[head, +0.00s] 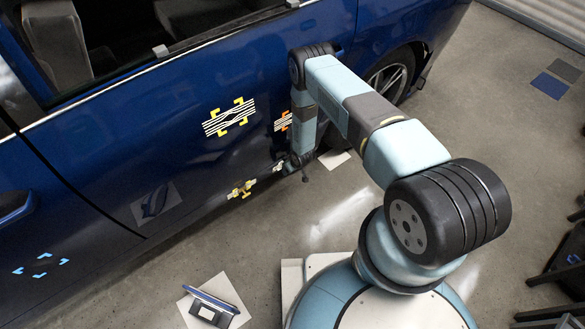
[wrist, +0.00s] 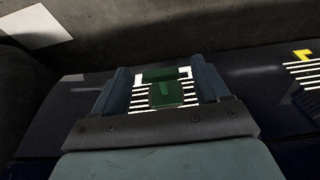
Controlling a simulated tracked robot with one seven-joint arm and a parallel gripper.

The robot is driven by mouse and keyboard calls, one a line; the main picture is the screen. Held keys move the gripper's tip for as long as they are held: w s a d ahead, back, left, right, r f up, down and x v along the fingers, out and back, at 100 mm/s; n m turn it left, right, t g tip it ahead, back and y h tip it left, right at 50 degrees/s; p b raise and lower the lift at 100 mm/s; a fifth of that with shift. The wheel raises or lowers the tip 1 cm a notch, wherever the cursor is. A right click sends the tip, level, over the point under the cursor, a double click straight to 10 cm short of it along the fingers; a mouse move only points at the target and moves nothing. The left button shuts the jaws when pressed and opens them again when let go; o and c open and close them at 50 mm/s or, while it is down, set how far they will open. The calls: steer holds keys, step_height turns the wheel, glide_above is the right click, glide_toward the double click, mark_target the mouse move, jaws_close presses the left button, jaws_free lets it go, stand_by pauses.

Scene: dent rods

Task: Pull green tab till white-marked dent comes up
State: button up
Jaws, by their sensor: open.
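The green tab (wrist: 166,94) shows in the wrist view between the two fingers of my gripper (wrist: 163,84). The fingers are open, one on each side of it; I cannot tell whether either touches it. White stripes and white corner marks (wrist: 185,72) show around the tab, on the dark panel. The depth of the white-marked dent cannot be told. In the head view my gripper (head: 283,166) is low against the blue car door (head: 140,125), and the green tab is not distinguishable there.
A yellow-marked striped patch (head: 229,117) and an orange-marked one (head: 283,122), partly behind my arm, are on the door. A yellow tab (head: 241,189) sits lower left of my gripper. Blue marks (head: 41,265) are far left. A tool on a white sheet (head: 213,302) lies on the floor.

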jaws_close()
stand_by(0.8)
stand_by(0.7)
